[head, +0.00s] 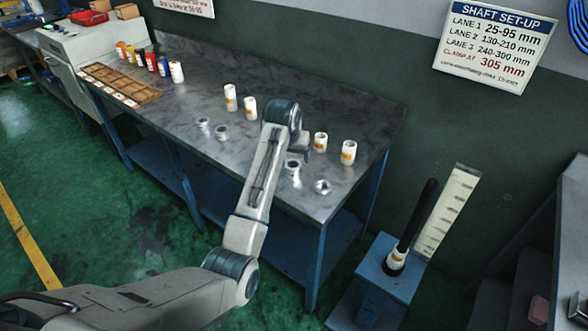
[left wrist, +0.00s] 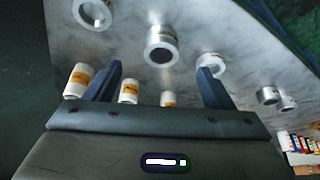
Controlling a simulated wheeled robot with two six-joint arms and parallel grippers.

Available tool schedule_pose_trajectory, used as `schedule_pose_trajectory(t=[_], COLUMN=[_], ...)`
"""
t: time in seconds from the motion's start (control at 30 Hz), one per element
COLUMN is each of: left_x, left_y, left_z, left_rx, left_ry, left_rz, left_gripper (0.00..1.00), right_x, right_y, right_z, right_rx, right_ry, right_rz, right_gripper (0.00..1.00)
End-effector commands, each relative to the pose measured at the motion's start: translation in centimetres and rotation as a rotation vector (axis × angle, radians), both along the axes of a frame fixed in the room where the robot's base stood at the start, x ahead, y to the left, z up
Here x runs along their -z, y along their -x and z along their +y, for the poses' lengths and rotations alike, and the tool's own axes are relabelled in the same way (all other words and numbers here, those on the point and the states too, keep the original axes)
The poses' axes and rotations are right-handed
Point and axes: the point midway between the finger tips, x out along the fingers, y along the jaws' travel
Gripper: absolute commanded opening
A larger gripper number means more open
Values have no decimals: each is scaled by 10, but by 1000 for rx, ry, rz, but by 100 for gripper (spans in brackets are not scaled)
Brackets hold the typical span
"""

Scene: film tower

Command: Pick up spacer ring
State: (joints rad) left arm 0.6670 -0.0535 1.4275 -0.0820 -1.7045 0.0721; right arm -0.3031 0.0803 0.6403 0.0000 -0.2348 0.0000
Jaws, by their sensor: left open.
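Several silvery spacer rings lie on the metal workbench. One ring (head: 292,166) lies just below my left gripper (head: 298,147), another ring (head: 323,187) is nearer the front right corner, and two more (head: 222,132) lie to the left. In the left wrist view, my left gripper (left wrist: 158,72) is open, with nothing between its fingers. A ring with a dark bore (left wrist: 160,57) shows beyond the fingertips, roughly centred between them. Other rings show at the top left (left wrist: 92,24) and behind the right finger (left wrist: 212,73). My right gripper is not in view.
White cylinders with orange labels (head: 348,152) stand upright near the rings; one (left wrist: 76,82) appears beside the left finger. A blue stand (head: 372,278) with a black post (head: 416,215) and a scale (head: 446,212) is right of the bench. A wooden rack (head: 146,94) lies at the left.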

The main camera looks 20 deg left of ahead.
Motion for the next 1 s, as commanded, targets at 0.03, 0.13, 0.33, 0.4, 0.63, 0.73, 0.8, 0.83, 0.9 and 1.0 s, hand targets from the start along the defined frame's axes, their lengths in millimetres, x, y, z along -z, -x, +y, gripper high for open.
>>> schedule_pose_trajectory(t=[0.03,0.13,0.33,0.4,0.63,0.73,0.8,0.83,0.9,1.0], left_x=[-6,-8,19,28,45,58,68,72,80,87], left_y=[-6,-12,-24,-28,-34,-37,-40,-42,-45,-48], left_z=[-2,-3,-2,-2,0,4,7,7,7,7], left_rx=[0,1,2,3,2,1,1,1,1,1], left_ry=[1,1,2,1,1,0,0,1,1,1], left_rz=[-1,1,2,2,0,4,3,2,1,0], left_gripper=[76,76,76,76,76,76,76,76,76,76], right_x=[0,-1,-5,-6,-10,-16,-20,-20,-20,-20], right_y=[0,0,1,2,2,4,5,5,5,5], right_z=[0,0,0,0,0,0,0,0,0,1], right_rx=[0,0,0,0,0,0,0,0,0,1], right_ry=[0,0,0,0,0,0,0,0,0,-1], right_rz=[0,0,1,1,2,3,3,3,3,3], right_gripper=[36,36,36,36,36,36,36,36,36,36])
